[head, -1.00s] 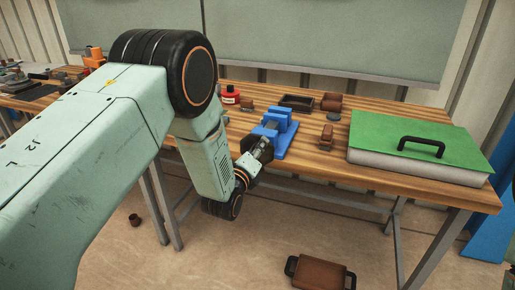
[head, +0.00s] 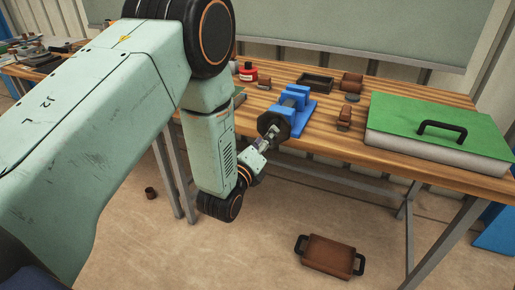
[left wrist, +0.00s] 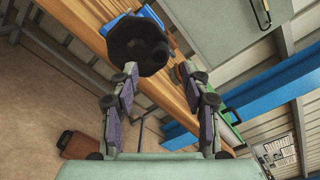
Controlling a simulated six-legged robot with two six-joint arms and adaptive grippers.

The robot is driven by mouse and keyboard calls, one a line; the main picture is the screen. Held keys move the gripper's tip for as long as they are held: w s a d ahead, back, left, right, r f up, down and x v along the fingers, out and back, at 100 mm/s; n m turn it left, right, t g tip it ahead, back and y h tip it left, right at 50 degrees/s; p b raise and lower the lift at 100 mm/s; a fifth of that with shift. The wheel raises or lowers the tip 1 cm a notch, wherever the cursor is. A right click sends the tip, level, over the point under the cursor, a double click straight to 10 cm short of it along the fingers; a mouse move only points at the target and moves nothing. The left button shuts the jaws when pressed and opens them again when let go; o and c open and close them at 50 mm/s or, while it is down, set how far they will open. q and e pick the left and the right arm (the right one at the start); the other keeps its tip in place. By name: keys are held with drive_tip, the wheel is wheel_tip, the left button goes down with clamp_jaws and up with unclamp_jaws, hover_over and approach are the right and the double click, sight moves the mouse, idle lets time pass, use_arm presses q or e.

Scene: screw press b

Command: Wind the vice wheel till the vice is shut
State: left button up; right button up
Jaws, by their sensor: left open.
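The blue vice (head: 298,103) stands near the front edge of the wooden bench. Its dark wheel (head: 273,125) faces my left arm at the bench front; I cannot tell how wide the jaw gap is. My left gripper (head: 264,140) is just in front of the wheel, toward me. In the left wrist view the dark wheel (left wrist: 138,47) lies beyond the open fingers (left wrist: 157,70). The left finger's tip overlaps the wheel's lower edge; the right finger's tip is clear of it. Contact is unclear. My right gripper is out of view.
A green-topped case (head: 440,132) with a black handle lies right on the bench (head: 330,147). Brown blocks (head: 345,117), a dark tray (head: 316,83) and a red container (head: 248,72) stand around the vice. A brown tray (head: 327,257) lies on the floor.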

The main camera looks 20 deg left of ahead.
use_arm(q)
drive_tip(key=s, duration=0.4)
drive_tip(key=shift+s+a, duration=0.1)
drive_tip(key=shift+s, duration=0.25)
